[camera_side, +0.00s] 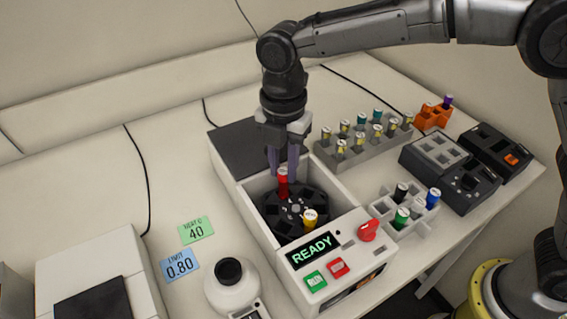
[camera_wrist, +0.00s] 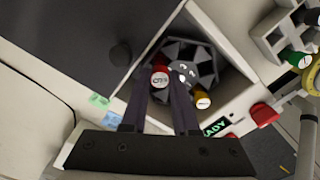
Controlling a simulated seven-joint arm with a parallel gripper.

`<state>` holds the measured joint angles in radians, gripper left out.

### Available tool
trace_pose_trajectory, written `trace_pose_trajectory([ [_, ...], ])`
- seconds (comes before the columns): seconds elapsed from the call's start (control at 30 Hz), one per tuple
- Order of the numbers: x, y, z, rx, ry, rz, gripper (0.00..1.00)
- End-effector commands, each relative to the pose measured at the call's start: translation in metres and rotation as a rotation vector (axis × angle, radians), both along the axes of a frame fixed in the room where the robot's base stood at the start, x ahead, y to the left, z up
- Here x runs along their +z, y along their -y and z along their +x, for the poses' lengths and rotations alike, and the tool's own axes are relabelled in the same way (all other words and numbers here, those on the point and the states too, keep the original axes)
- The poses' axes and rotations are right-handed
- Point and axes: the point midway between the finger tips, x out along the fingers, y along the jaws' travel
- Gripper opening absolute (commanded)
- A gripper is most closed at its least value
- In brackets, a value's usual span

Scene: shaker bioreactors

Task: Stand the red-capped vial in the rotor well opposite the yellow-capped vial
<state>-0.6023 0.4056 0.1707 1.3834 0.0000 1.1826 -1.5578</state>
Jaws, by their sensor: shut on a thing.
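The red-capped vial (camera_side: 283,183) is upright at the back side of the dark rotor (camera_side: 272,213), inside the open centrifuge-like box. My gripper (camera_side: 284,165) is above the rotor, shut on the red-capped vial near its top. In the wrist view the red cap (camera_wrist: 160,78) shows between the fingers (camera_wrist: 160,95). The yellow-capped vial (camera_side: 309,218) stands in a rotor well at the front side, and its cap shows in the wrist view (camera_wrist: 202,100). The two vials are on roughly opposite sides of the hub. Whether the red vial's base is fully down in a well is hidden.
The box's walls (camera_side: 246,208) surround the rotor closely. Its front panel reads READY (camera_side: 311,251) and has a red knob (camera_side: 368,230). A grey rack (camera_side: 352,158) of several vials and a white rack (camera_side: 412,215) stand to the right.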

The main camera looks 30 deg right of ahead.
Motion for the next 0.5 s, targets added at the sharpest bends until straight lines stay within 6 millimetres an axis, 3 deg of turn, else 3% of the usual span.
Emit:
trace_pose_trajectory([
  [0.5,-0.015,0.0,0.0,0.0,-0.002,-0.001,0.0],
])
